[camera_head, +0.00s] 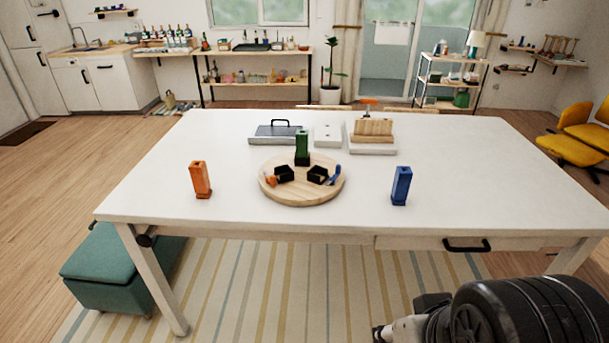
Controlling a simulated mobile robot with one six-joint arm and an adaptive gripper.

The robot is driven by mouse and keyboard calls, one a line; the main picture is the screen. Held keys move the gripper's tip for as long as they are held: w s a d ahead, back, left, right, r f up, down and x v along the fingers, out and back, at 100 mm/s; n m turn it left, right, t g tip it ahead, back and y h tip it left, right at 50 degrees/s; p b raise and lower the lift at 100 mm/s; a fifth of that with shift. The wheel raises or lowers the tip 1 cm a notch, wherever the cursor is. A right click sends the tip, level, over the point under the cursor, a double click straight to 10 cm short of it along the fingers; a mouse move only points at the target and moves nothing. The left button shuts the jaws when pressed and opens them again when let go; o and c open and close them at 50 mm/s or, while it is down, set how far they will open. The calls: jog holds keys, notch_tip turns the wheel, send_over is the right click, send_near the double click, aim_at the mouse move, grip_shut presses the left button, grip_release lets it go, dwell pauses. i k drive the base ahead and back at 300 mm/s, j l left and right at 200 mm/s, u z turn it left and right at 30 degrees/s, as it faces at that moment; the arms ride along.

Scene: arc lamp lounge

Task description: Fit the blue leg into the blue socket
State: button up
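The blue leg (401,186) stands upright on the white table, right of the round wooden board (304,199). The board carries a black square socket with a blue piece beside it, the blue socket (318,175), at its right. A second black socket (284,173) with an orange piece beside it is at its left. A green leg (302,148) stands upright at the board's back; its base is partly hidden. My gripper (379,333) seems to show only in part at the bottom edge, below the table front and well apart from the blue leg; its fingers cannot be made out.
An orange leg (200,180) stands upright left of the board. Behind the board are a grey case (275,134), a white block (328,134) and a wooden holder (373,130) on a pale base. The table (470,170) is clear around the blue leg.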

aim_at(299, 181)
jog(key=i+l, duration=1.35)
jog(key=i+l+z, duration=0.05)
